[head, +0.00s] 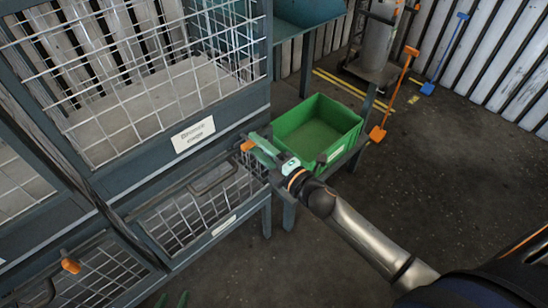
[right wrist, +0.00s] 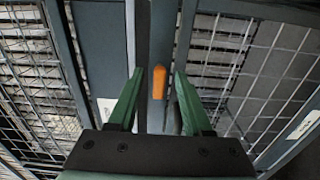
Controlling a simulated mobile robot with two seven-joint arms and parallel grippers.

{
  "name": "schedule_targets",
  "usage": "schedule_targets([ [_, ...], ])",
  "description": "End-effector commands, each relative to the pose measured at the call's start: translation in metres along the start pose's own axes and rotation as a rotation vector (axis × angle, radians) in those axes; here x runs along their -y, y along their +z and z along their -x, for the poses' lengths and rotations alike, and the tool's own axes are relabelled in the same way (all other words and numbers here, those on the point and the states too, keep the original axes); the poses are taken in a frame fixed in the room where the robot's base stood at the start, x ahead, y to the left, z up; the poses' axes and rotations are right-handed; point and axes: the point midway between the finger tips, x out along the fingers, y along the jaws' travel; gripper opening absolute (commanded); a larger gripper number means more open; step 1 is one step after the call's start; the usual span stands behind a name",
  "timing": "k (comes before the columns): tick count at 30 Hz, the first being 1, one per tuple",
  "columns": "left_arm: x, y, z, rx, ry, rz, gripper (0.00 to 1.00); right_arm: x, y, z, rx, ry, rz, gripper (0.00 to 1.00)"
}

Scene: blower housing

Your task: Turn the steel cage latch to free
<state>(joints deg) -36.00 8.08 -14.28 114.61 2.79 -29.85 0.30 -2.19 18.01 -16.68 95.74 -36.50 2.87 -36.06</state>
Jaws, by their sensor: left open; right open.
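An orange latch handle (head: 247,145) sits on the frame at the right end of the lower wire cage, in front of my right gripper (head: 254,146). In the right wrist view the orange latch handle (right wrist: 159,82) points along a grey post, between the two green fingers of the open right gripper (right wrist: 160,71). I cannot tell whether either finger touches it. A second orange handle (head: 70,265) is on the cage at lower left. Only the green fingertips of my left gripper (head: 171,299) show at the bottom edge, apart and away from both handles.
A green crate (head: 318,125) stands on a low stand just right of the right gripper. A large wire cage (head: 140,80) with a label is above the lower cage (head: 205,205). The floor at right is clear.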

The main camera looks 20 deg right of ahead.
Motion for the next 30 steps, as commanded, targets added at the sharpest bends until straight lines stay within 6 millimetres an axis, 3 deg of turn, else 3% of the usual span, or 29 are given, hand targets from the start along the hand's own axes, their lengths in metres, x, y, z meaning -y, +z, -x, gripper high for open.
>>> schedule_targets([
  [18,0.0,0.0,-0.001,-0.003,0.001,0.0,0.5,0.001,0.0,0.102,0.0,-0.003,-0.002,0.5],
  [24,-0.001,0.001,-0.001,0.0,0.002,0.0,0.5,0.001,0.0,0.116,-0.001,-0.001,-0.001,0.5],
  [30,-0.001,0.002,-0.001,0.002,0.002,0.001,0.5,0.0,0.0,0.119,-0.001,0.0,0.0,0.5],
])
